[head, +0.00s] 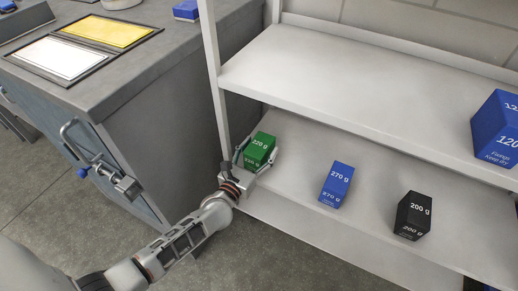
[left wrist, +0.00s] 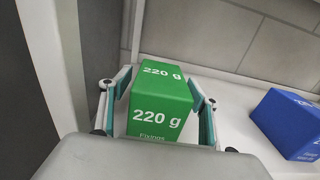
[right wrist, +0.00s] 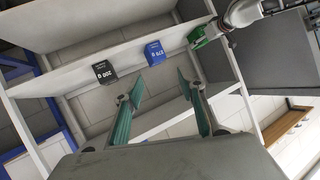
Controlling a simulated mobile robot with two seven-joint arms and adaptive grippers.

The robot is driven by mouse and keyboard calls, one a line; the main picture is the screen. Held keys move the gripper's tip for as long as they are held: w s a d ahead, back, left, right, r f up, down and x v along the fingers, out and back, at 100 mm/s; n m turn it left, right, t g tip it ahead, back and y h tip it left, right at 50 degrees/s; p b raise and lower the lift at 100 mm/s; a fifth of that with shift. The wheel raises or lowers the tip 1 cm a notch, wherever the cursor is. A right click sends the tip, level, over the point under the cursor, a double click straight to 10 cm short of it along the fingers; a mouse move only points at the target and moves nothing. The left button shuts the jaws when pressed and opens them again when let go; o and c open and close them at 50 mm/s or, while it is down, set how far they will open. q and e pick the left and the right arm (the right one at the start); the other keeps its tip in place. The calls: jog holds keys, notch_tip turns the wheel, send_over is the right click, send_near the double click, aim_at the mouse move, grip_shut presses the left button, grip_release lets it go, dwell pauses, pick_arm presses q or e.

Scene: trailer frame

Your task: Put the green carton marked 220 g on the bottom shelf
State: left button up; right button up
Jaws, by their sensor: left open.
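The green carton marked 220 g (head: 260,148) stands upright at the left end of the shelf (head: 300,165) below the upper one. My left gripper (head: 256,153) is open around it, one finger on each side. In the left wrist view the carton (left wrist: 160,100) sits between the fingers, with narrow gaps beside it. The bottom shelf (head: 290,225) shows partly beneath that shelf. My right gripper (right wrist: 163,95) is open and empty, its fingers wide apart, away from the green carton (right wrist: 201,36); it is outside the head view.
A blue 270 g carton (head: 337,184) and a black 200 g carton (head: 412,215) stand right of the green one. A larger blue carton (head: 496,130) is on the upper shelf (head: 350,85). A rack post (head: 213,70) and grey cabinet (head: 150,130) lie close on the left.

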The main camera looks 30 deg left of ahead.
pick_arm(q)
jog(key=s, duration=0.5)
jog(key=s+p, duration=0.1)
jog(key=s, duration=0.4)
jog(key=shift+s+a+p, duration=0.2)
jog(key=shift+s+p, duration=0.1)
jog(key=shift+s, duration=0.6)
pick_arm(e)
jog(key=shift+d+f+n+h, duration=0.2)
jog(key=shift+d+n+h, duration=0.1)
jog(key=shift+d+n, duration=0.8)
jog(key=shift+w+d+r, duration=0.1)
jog(key=shift+d+r, duration=0.05)
